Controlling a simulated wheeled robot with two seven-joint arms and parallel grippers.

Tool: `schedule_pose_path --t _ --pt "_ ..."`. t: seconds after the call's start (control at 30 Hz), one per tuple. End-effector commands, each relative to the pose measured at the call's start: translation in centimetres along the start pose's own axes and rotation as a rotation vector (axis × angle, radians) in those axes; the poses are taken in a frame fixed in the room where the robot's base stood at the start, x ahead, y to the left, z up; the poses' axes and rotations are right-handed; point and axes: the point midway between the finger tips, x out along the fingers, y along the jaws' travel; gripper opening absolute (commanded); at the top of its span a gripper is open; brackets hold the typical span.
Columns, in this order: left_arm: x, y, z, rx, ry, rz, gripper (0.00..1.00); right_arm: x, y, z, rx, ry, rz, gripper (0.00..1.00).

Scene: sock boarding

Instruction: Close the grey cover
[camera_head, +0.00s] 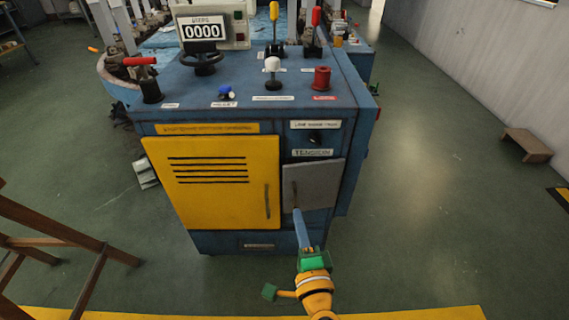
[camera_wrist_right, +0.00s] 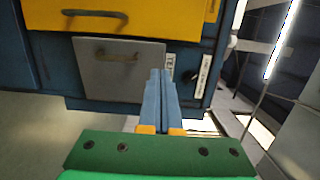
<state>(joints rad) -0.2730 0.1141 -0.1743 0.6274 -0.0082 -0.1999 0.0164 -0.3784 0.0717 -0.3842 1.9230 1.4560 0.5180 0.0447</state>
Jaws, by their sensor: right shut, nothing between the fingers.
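The grey cover (camera_head: 318,180) is a small square panel on the lower right front of the blue machine. It stands close to the front face; I cannot tell whether a small gap is left. Its dark handle (camera_head: 295,194) is near its left edge. My right gripper (camera_head: 297,212) is shut and empty, its blue fingers pointing at the cover's lower left part, below the handle. In the right wrist view the fingertips (camera_wrist_right: 161,72) overlap one side of the grey cover (camera_wrist_right: 95,78); contact is unclear. My left gripper is out of view.
A yellow door (camera_head: 215,205) with slots and a handle is left of the cover. Levers, knobs and a display (camera_head: 202,30) are on the machine's top. A wooden frame (camera_head: 60,240) stands at lower left, a small wooden step (camera_head: 527,145) at right. The floor between is clear.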

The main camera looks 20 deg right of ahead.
Motion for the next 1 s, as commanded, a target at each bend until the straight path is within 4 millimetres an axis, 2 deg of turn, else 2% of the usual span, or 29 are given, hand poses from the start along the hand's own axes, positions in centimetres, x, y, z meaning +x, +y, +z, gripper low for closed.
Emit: schedule_pose_path --t 0.23,0.4,0.6,0.8,1.0 --pt "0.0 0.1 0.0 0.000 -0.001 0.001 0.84 4.8 -0.1 0.1 0.001 -0.001 -0.006 0.00" --pt "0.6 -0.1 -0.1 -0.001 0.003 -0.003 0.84 8.6 0.1 0.1 0.000 -0.001 -0.006 0.00" --pt "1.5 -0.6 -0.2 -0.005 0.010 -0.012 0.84 12.1 0.1 0.1 0.001 -0.001 -0.005 0.00" --pt "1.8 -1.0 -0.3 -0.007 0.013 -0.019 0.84 13.6 0.0 0.1 0.000 -0.002 -0.004 0.00" --pt "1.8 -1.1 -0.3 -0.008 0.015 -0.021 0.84 13.6 -0.1 0.1 0.000 -0.002 -0.003 0.00"
